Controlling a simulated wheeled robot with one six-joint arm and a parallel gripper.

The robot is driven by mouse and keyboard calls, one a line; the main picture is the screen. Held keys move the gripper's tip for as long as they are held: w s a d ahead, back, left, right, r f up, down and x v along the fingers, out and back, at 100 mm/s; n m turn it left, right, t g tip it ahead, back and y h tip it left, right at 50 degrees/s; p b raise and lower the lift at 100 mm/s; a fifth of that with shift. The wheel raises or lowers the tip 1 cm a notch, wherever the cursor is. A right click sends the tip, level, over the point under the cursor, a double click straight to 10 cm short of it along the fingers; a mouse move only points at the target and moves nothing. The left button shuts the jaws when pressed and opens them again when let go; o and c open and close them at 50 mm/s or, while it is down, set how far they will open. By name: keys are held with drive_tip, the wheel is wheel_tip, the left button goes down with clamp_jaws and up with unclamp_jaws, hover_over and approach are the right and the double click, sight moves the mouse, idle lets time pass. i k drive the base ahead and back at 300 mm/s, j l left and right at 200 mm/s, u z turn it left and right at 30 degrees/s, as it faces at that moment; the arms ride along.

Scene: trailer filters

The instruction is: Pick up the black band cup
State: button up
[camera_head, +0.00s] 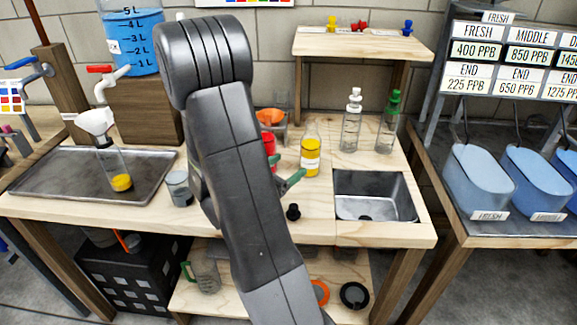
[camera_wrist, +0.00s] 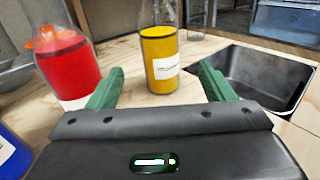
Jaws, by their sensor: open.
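My gripper (camera_wrist: 159,84) is open, with two green fingers and nothing between them. In the head view the gripper (camera_head: 288,168) shows partly beyond my dark arm, low over the wooden bench. A black ring-shaped item (camera_head: 353,295) lies on the lower shelf, below the sink; it may be the black band cup's rim, but I cannot tell. My gripper is apart from both.
A yellow-filled bottle (camera_wrist: 160,60) stands ahead of my fingers, and a red-filled flask (camera_wrist: 68,68) ahead to the left. A metal sink (camera_head: 375,195) is at the right. Clear bottles (camera_head: 351,125) stand behind it. A metal tray (camera_head: 60,175) is at the left.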

sight(176, 178)
drive_tip(key=k+j+u, duration=0.2)
drive_tip(key=u, duration=0.95)
drive_tip(key=i+l+u, duration=0.1)
drive_tip(key=l+u, duration=0.35)
drive_tip(key=k+l+u, duration=0.1)
drive_tip(key=l, duration=0.25)
drive_tip(key=k+l+u, duration=0.1)
drive_tip(key=l, duration=0.25)
